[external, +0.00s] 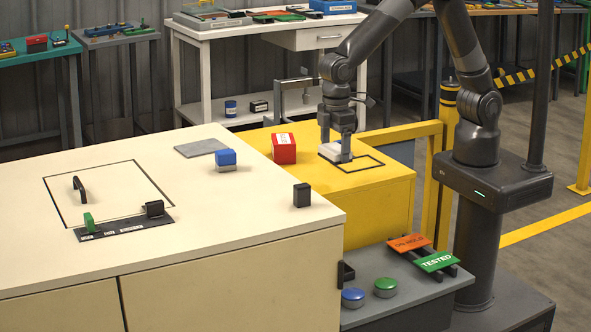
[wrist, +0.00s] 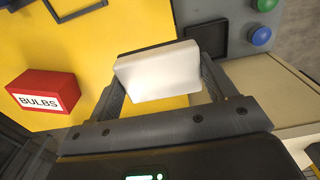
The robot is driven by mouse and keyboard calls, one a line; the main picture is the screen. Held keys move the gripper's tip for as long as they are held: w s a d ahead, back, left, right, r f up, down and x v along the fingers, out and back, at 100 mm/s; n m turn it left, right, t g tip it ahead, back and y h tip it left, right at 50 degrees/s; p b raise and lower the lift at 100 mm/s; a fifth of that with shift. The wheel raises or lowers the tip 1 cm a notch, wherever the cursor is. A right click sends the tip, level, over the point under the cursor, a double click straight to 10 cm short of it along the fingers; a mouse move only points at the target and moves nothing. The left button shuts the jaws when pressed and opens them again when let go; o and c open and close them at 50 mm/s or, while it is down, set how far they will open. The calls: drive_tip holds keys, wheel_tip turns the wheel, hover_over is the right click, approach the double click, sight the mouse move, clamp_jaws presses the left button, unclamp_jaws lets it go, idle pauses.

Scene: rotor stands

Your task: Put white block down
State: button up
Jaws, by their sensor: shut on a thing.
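The white block (external: 331,153) is low over the yellow table (external: 390,204), at the left part of a black outlined square. I cannot tell whether it touches the surface. My gripper (external: 341,150) points down and is shut on the block, with a finger on either side. In the wrist view the white block (wrist: 158,70) sits between the two fingers of my gripper (wrist: 160,85), with yellow surface around it. Part of the black outline (wrist: 75,8) shows beyond it.
A red BULBS box (external: 284,148) stands left of my gripper, and also shows in the wrist view (wrist: 45,91). The cream counter (external: 240,245) adjoins on the left, with a blue-topped block (external: 226,158) and a black block (external: 302,195). A yellow rail (external: 400,132) runs behind.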

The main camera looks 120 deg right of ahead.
drive_tip(key=s+a, duration=0.3)
drive_tip(key=a, duration=0.7)
drive_tip(key=s+a, duration=0.3)
drive_tip(key=a, duration=0.7)
hover_over(390, 272)
wheel_tip(390, 272, down, 21)
drive_tip(key=shift+w+f, duration=0.1)
drive_tip(key=shift+f, duration=2.1)
drive_tip(key=o, duration=1)
drive_tip(key=shift+f, duration=0.15)
